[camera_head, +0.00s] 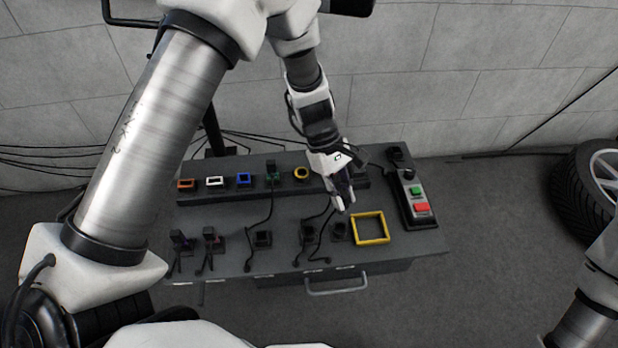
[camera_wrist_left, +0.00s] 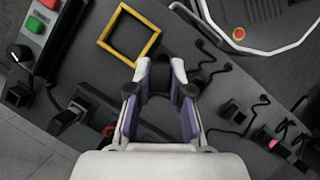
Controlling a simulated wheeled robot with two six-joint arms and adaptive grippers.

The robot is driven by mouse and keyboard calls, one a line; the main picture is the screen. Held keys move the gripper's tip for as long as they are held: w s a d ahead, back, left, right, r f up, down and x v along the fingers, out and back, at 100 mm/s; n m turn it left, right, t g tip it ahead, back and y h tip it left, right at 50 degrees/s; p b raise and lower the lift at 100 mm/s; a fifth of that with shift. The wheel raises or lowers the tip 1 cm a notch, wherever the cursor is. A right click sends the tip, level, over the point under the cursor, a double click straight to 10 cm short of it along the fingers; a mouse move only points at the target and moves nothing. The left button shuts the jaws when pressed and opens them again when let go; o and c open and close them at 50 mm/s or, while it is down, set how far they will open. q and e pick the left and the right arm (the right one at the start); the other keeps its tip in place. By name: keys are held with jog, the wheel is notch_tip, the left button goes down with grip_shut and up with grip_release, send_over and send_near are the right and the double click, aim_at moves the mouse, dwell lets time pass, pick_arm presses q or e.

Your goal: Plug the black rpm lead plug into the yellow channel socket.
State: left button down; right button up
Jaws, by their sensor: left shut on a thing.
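My left gripper (camera_head: 343,200) is over the right part of the bench, in front of the socket strip and just behind the yellow square frame. In the left wrist view its two purple-padded fingers (camera_wrist_left: 160,85) are shut on a small dark thing, which I take for the black rpm lead plug (camera_wrist_left: 159,77); the fingers largely hide it. The yellow-ringed channel socket (camera_head: 301,173) is on the strip, left of the gripper, and looks empty. My right gripper is out of view.
The strip also has orange (camera_head: 186,184), white (camera_head: 214,181) and blue (camera_head: 243,179) sockets, and a plug in the green one (camera_head: 271,174). Several black plugs with loose leads stand along the bench's front. A button box (camera_head: 414,200) is at right. The yellow frame (camera_head: 370,242) is empty.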

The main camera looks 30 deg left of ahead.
pick_arm(q)
jog(key=w+a+p, duration=0.3)
jog(key=w, duration=0.2)
jog(key=shift+w+a, duration=0.15)
jog(key=shift+a, duration=0.3)
jog(key=s+a+p, duration=0.4)
jog(key=a, duration=0.2)
dwell(0.9)
